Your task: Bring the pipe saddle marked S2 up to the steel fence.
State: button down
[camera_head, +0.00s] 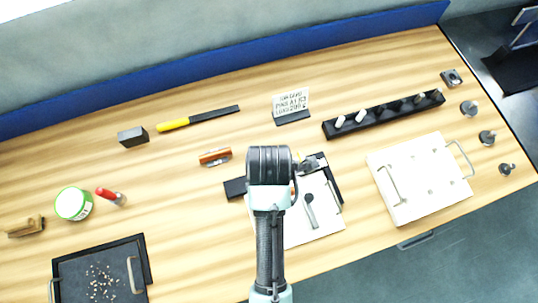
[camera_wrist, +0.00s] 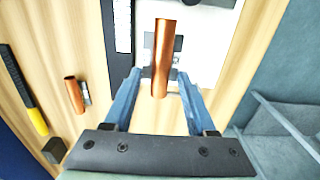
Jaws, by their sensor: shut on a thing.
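My gripper (camera_wrist: 158,75) is shut on a copper-coloured half-round pipe saddle (camera_wrist: 161,62), which stands between its two blue fingers in the wrist view. In the head view the arm hides nearly all of this saddle. No S2 mark can be read on it. A second copper saddle (camera_head: 215,156) lies on the table left of my gripper; it also shows in the wrist view (camera_wrist: 73,95). A dark angled bar (camera_head: 332,181), apparently the steel fence, borders a white plate (camera_head: 325,222) just right of my gripper. Whether the held saddle touches anything is unclear.
A dark block (camera_head: 235,188) sits just left of my gripper. A grey lever-shaped part (camera_head: 310,212) lies on the plate. A black rack (camera_head: 384,113), a sign (camera_head: 291,105) and a white handled board (camera_head: 420,178) stand to the right.

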jog(key=shift+f+b, duration=1.45)
jog(key=shift+f, duration=1.6)
jog(key=shift+w+d+p, duration=0.25)
jog(key=shift+d+p, duration=0.05)
jog(key=shift+d, duration=0.55)
jog(key=shift+c, duration=0.6)
grip_release()
notch_tip(320, 180, up, 11)
jog(key=p, duration=0.3)
jog(key=shift+r, duration=0.15)
jog(key=shift+r+p, duration=0.85)
jog(key=shift+p, duration=0.25)
